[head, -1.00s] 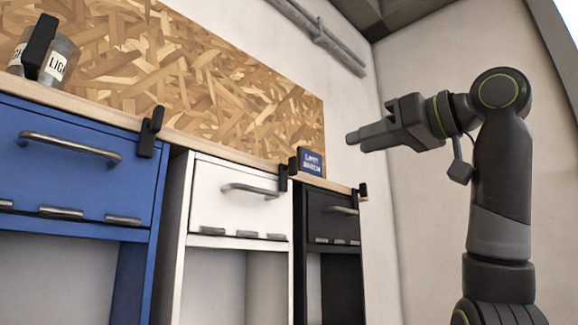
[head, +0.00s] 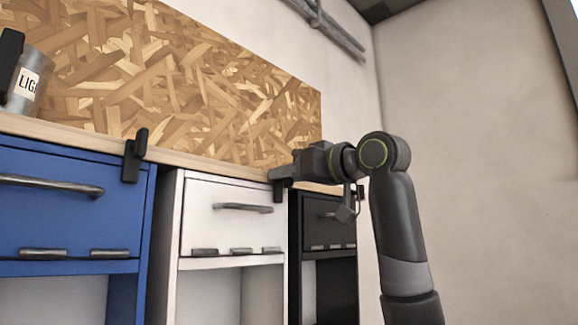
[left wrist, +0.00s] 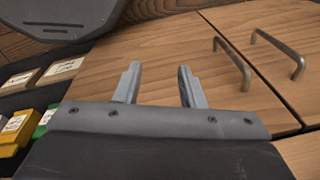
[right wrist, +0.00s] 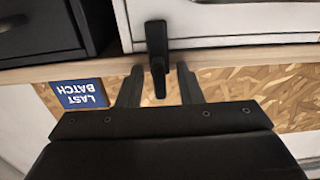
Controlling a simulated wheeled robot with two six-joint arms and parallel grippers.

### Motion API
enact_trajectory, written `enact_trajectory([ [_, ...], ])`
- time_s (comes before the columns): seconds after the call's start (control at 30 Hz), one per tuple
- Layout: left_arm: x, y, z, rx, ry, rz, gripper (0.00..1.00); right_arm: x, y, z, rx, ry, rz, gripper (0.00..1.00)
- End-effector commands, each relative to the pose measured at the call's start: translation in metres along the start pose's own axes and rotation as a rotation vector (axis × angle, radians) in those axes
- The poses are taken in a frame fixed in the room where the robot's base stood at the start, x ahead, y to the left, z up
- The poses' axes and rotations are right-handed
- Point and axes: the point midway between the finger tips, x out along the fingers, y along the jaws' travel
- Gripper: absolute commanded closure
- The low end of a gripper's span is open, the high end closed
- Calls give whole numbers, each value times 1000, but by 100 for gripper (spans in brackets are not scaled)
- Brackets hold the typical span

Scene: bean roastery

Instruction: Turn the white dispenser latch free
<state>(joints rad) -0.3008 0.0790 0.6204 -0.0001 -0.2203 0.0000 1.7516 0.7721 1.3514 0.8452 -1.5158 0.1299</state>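The white dispenser (head: 232,218) has a grey bar handle and stands between a blue and a black one. Its black latch (head: 279,190) sits at its upper right corner, partly hidden by my right gripper (head: 286,173) in the head view. In the right wrist view the latch (right wrist: 157,50) stands between the two open fingers of my right gripper (right wrist: 158,90), with a gap on either side. My left gripper (left wrist: 157,85) is open and empty in the left wrist view and is out of the head view.
The blue dispenser (head: 60,205) has its own black latch (head: 135,155). The black dispenser (head: 328,220) is to the right. A blue "LAST BATCH" sign (right wrist: 80,94) is beside my right gripper. A labelled jar (head: 27,82) stands on the shelf. Wooden doors (left wrist: 215,45) show before my left gripper.

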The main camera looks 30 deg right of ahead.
Motion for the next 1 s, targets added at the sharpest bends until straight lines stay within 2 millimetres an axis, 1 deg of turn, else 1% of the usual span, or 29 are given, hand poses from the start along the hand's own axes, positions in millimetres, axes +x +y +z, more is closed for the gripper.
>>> enact_trajectory([
  [0.3,-1,0,-2,0,2,0,64,2,0,0,0,0,0,67],
  [0.5,-1,0,-2,0,3,0,64,2,0,0,0,0,0,93],
  [0.57,-1,0,-2,0,3,0,64,2,0,0,0,0,0,100],
  [0.83,1,0,-2,0,2,0,64,2,0,1,23,1,0,100],
  [1.0,7,0,-1,0,2,0,64,2,0,1,95,2,-1,100],
])
